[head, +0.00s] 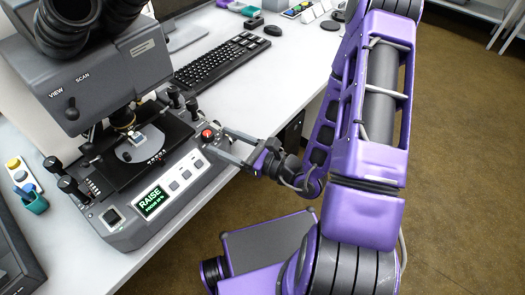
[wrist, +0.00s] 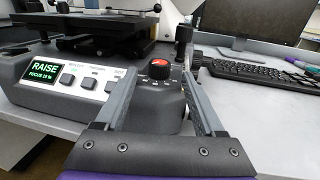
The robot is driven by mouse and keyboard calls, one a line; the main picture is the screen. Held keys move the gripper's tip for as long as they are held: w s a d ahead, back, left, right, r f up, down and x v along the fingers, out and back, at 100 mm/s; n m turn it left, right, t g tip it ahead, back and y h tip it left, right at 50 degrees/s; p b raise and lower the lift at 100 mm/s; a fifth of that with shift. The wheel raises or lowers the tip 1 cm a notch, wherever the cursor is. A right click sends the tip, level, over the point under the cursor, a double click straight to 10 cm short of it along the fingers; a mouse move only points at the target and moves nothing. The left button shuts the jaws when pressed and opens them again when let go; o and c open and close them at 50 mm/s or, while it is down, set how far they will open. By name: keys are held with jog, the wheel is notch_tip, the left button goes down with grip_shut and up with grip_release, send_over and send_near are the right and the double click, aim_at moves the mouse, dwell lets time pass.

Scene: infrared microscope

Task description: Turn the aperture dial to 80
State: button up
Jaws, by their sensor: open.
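The infrared microscope (head: 110,100) stands on the white bench at the left of the head view. A dial with a red top (head: 207,134) sits at the right end of its base; it also shows in the wrist view (wrist: 159,68). I cannot read its marks. A green display (head: 153,201) reads "RAISE" and a focus percentage, which looks like 18 % in the wrist view (wrist: 43,77). My gripper (head: 220,145) is open at the base's right end. In the wrist view its fingers (wrist: 160,90) lie on either side of the dial, with gaps between.
A black keyboard (head: 215,60) and a mouse (head: 272,30) lie on the bench behind. Black knobs (head: 72,186) stand up at the base's left. The bench's front edge (head: 215,190) runs below my gripper.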

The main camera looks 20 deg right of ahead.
jog(key=p+v, duration=0.1)
jog(key=v, duration=1.1)
jog(key=shift+p, duration=0.4)
jog(key=shift+s, duration=0.1)
